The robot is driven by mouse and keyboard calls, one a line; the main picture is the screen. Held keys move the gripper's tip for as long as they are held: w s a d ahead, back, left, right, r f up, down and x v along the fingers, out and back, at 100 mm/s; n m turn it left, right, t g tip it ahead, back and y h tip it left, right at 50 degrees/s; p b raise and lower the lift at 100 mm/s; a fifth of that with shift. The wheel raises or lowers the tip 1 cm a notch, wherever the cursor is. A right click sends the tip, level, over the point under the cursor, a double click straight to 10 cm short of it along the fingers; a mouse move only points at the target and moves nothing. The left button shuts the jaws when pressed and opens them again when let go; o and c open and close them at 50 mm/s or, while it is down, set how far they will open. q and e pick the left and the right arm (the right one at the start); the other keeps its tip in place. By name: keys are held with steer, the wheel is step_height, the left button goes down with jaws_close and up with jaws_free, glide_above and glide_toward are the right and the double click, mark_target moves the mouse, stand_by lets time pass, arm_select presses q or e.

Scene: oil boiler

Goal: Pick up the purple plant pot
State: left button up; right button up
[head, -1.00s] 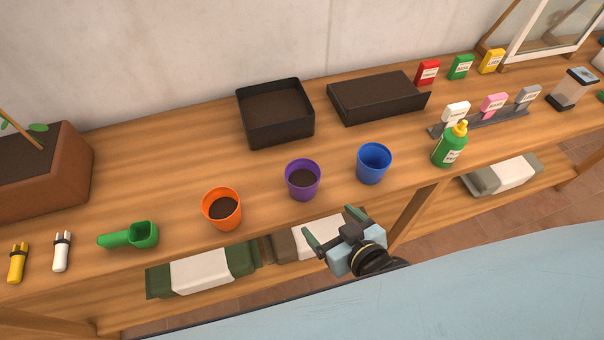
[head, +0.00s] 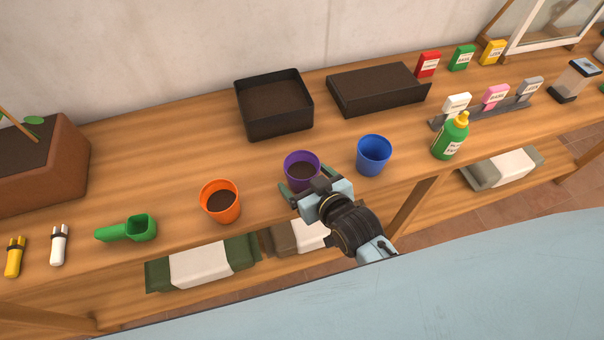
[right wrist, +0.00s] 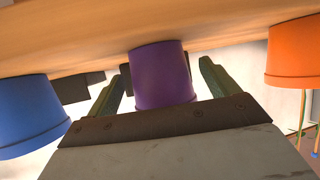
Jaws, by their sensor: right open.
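The purple plant pot (head: 302,168), with dark soil inside, stands upright on the wooden table between the orange and blue pots. My right gripper (head: 304,188) is at the pot's near side, and its body hides the pot's lower front. In the right wrist view the purple pot (right wrist: 161,74) shows between the two green fingers (right wrist: 162,88), which are open with a gap on each side. I cannot tell how deep the pot sits between them. My left gripper is in neither view.
An orange pot (head: 220,201) stands to the left and a blue pot (head: 373,155) close to the right. A green scoop (head: 127,230) lies further left. Black trays (head: 274,125) stand behind. A green bottle (head: 450,137) stands right of the blue pot.

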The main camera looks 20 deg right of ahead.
steer(key=shift+x, duration=1.2)
steer(key=shift+r, duration=0.1)
steer(key=c, duration=1.1)
step_height(320, 180, up, 10)
steer(key=shift+p, duration=0.85)
